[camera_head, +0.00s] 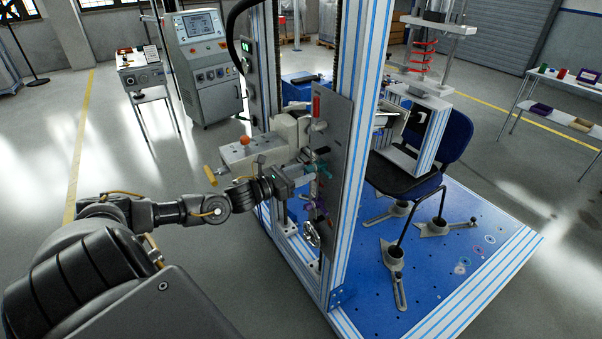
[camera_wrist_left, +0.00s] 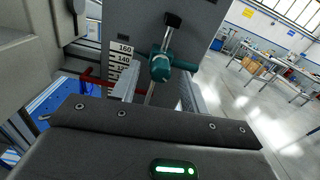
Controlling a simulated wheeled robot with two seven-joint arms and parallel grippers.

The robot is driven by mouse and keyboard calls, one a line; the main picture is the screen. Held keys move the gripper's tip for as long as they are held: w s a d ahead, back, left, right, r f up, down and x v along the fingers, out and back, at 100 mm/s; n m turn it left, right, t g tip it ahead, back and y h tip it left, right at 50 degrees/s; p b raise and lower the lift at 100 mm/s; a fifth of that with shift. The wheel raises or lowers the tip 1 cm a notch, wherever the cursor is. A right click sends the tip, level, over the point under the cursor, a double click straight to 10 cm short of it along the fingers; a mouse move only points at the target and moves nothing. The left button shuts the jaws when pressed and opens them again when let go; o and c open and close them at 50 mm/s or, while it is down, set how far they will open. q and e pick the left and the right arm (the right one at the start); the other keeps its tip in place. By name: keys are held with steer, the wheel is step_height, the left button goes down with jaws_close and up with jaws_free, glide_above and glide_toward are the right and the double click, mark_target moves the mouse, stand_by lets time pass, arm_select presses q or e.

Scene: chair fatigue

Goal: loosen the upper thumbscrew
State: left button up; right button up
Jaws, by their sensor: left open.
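A teal thumbscrew with a cross bar (camera_head: 318,168) sits on the upright grey plate of the test rig, above a purple part (camera_head: 316,205). In the left wrist view the teal thumbscrew (camera_wrist_left: 160,66) is straight ahead, with its bar reaching to the right. My left gripper (camera_head: 304,176) is close in front of it, and the wrist view shows its fingers (camera_wrist_left: 158,90) open on either side of the knob's line. I cannot tell whether a finger touches it. My right gripper is in neither view.
The grey plate (camera_head: 337,150) carries a red handle (camera_head: 316,106) above the thumbscrew. A numbered scale (camera_wrist_left: 121,62) is left of it in the wrist view. An aluminium post (camera_head: 360,90) stands just right of the plate. A blue chair (camera_head: 452,140) is behind. Open floor lies left.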

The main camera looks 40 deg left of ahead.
arm_select(q)
jaws_close()
